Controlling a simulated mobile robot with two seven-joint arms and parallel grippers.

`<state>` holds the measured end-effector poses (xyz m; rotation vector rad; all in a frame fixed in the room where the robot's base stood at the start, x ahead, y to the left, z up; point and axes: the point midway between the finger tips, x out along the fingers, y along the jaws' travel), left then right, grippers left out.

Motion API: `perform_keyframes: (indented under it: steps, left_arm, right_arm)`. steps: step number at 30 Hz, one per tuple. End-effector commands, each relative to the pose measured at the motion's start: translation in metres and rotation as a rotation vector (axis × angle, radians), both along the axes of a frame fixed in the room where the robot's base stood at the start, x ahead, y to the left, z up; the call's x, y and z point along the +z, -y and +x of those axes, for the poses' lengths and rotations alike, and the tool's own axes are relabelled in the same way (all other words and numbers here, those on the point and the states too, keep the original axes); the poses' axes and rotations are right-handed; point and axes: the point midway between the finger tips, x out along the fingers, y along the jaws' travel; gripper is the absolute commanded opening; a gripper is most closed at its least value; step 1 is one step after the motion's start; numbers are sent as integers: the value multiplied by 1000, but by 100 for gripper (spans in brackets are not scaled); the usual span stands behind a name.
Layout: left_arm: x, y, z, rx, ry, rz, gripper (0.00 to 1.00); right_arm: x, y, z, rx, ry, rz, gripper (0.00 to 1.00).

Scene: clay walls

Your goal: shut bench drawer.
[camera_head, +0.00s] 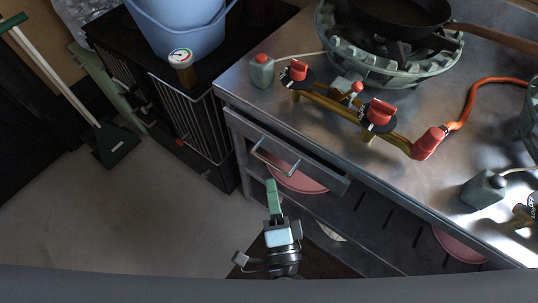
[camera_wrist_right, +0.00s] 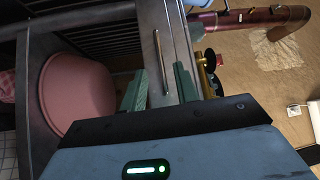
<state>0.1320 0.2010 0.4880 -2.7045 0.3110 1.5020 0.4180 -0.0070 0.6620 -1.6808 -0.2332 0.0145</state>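The bench drawer (camera_head: 318,172) is a grey metal drawer under the front edge of the steel bench (camera_head: 235,88). It appears to stand out a little from the bench. Its bar handle (camera_head: 268,163) faces me, and the handle also shows in the right wrist view (camera_wrist_right: 160,60). My right gripper (camera_head: 273,188) is just in front of and below the handle, with green fingers. In the right wrist view the two fingers (camera_wrist_right: 159,88) are apart, with the lower end of the handle bar showing between them. I cannot tell whether they touch it. My left gripper is not in view.
Pink bowls (camera_head: 300,178) sit on the shelf below. A black cabinet (camera_head: 190,105) with a blue tub (camera_head: 180,30) stands left.

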Motion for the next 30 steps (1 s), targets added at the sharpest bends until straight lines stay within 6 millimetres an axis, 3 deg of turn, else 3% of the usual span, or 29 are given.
perform_keyframes:
  steps: [18,30]
  left_arm:
    - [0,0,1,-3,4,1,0]
    - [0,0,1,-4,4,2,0]
  right_arm:
    - [9,-11,70,1,2,-4,30]
    - [9,-12,76,0,-1,-3,29]
